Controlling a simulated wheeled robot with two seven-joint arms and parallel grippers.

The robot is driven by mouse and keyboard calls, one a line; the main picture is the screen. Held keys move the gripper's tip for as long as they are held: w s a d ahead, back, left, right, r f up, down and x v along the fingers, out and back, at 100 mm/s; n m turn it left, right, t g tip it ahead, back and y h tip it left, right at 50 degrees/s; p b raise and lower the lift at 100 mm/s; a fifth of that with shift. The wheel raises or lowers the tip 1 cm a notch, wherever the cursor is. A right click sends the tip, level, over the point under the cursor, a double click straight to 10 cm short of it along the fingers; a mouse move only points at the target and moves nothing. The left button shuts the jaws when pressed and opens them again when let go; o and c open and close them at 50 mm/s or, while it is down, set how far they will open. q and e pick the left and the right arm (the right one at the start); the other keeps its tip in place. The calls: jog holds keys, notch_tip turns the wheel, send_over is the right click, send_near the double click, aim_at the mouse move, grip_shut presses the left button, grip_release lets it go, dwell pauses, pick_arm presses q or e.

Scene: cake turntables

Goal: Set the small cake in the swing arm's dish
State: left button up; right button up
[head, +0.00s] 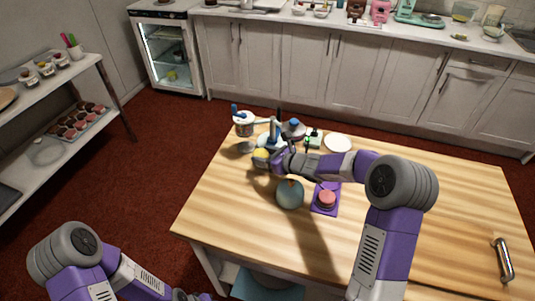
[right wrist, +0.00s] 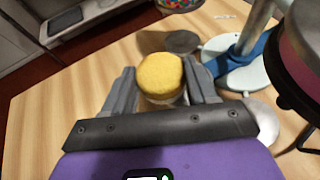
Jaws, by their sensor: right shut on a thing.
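A small yellow cake (right wrist: 160,75) is between the two grey fingers of my right gripper (right wrist: 163,92), which is shut on it. In the head view the yellow cake (head: 261,155) is at the tip of my right arm, over the left part of the table. I cannot clearly make out which part is the swing arm's dish.
A cup of sprinkles (head: 244,124) is raised at the back left of the wooden table (head: 440,200). A white plate (head: 338,143) is behind. The table's right side is mostly clear.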

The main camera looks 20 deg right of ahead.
aim_at(268, 154)
jog(key=shift+w+d+f, duration=0.45)
jog(key=shift+w+f, duration=0.15)
jog(key=shift+w, duration=0.1)
jog(key=shift+w+d+f, duration=0.45)
jog(key=shift+w+f, duration=0.15)
jog(key=shift+w, duration=0.05)
jog(key=shift+f, duration=0.1)
jog(key=o, duration=1)
jog(key=p+v, duration=0.2)
jog(key=v, duration=1)
